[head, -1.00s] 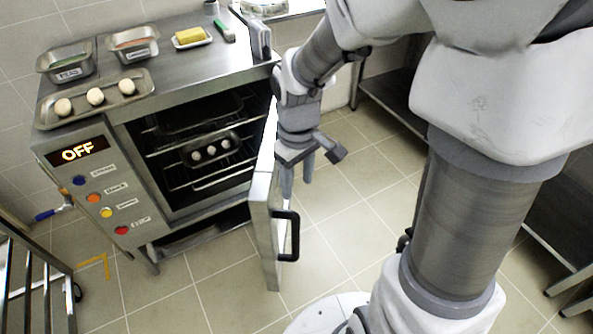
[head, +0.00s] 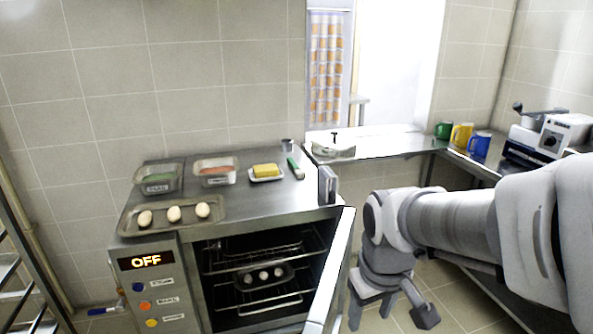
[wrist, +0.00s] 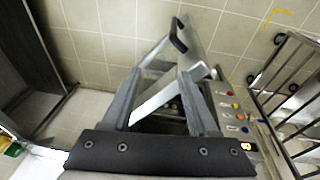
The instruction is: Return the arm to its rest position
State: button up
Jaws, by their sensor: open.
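My gripper (head: 371,317) hangs pointing down to the right of the oven's open door (head: 333,268) in the head view. Its fingers are apart and nothing is between them. In the wrist view my gripper (wrist: 161,75) shows both fingers spread, with the door and its dark handle (wrist: 179,35) beyond them. Whether a finger touches the door is not clear, but a gap shows in the head view. My arm stretches in from the right side of the head view.
The oven (head: 262,230) shows OFF and holds a small tray with three pale pieces. On its top are a tray (head: 150,227) of three pale pieces, two metal tins, butter and a green-handled tool. Mugs and a machine (head: 549,138) stand on the right counter. A rack (wrist: 287,85) stands right in the wrist view.

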jog(key=s+d+r+m+t+p, duration=0.1)
jog(key=s+r+p, duration=0.1)
jog(key=s+r, duration=0.2)
jog(key=s+r+m+t+p, duration=0.2)
jog(key=s+r+p, duration=0.1)
jog(key=r, duration=0.7)
jog(key=shift+s+d+r+m+p, duration=0.3)
jog(key=shift+s+d+p, duration=0.05)
jog(key=shift+s, duration=0.05)
